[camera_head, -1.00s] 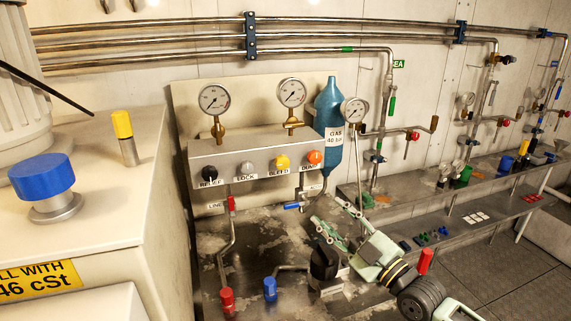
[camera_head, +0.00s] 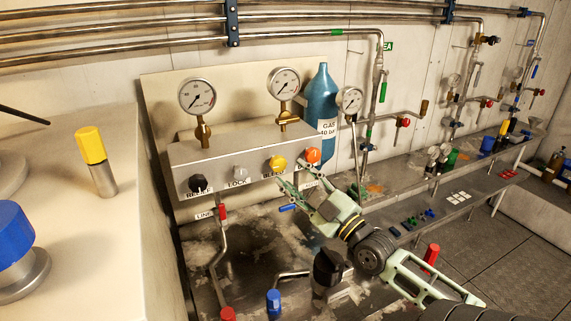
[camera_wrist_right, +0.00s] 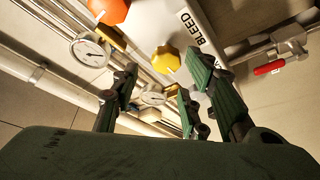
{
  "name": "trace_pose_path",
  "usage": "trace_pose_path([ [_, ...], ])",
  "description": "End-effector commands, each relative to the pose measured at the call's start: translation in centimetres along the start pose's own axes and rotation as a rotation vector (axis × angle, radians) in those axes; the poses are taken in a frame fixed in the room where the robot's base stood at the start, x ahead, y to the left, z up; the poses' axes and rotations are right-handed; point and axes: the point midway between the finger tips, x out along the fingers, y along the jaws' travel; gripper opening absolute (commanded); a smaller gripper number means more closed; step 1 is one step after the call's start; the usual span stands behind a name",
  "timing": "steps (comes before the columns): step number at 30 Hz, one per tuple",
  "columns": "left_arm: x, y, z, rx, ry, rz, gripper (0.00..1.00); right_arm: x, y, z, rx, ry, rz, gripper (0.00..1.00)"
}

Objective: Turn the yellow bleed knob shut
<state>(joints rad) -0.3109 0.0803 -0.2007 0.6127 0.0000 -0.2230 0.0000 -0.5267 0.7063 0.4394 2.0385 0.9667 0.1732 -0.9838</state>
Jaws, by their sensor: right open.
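The yellow bleed knob (camera_head: 277,164) is on the front of the grey valve box (camera_head: 240,150), between the white lock knob (camera_head: 239,174) and the orange knob (camera_head: 313,155). In the right wrist view the yellow knob (camera_wrist_right: 166,60) shows between and beyond the fingers, with the BLEED label beside it. My right gripper (camera_head: 292,184) is open, just below and in front of the yellow knob, apart from it as far as I can tell. Its green fingers (camera_wrist_right: 165,95) are spread with nothing between them. My left gripper is not in view.
A black relief knob (camera_head: 198,184) is at the box's left end. Gauges (camera_head: 197,97) stand above the box and a blue gas bottle (camera_head: 322,100) behind it. Red-handled (camera_head: 222,213) and blue-handled (camera_head: 273,300) valves are below. A cabinet with a blue cap (camera_head: 15,240) is at left.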

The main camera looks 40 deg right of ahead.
Motion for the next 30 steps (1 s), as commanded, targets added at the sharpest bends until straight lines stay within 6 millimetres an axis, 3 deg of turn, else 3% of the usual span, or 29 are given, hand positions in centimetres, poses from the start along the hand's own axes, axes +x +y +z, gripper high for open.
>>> trace_pose_path([
  [5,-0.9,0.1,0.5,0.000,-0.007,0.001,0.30,2.5,0.2,-0.2,0.000,0.002,0.001,0.41],
  [9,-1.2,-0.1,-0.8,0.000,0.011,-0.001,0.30,3.6,0.1,-0.1,0.000,0.001,0.000,0.41],
  [15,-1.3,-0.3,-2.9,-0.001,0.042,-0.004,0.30,4.2,0.0,-0.1,-0.001,0.001,-0.001,0.41],
  [21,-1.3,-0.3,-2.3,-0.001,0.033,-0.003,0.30,4.2,0.0,0.0,-0.001,0.001,-0.001,0.41],
  [30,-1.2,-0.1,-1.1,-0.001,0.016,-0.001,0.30,4.2,0.1,-0.1,-0.001,0.001,0.000,0.16],
])
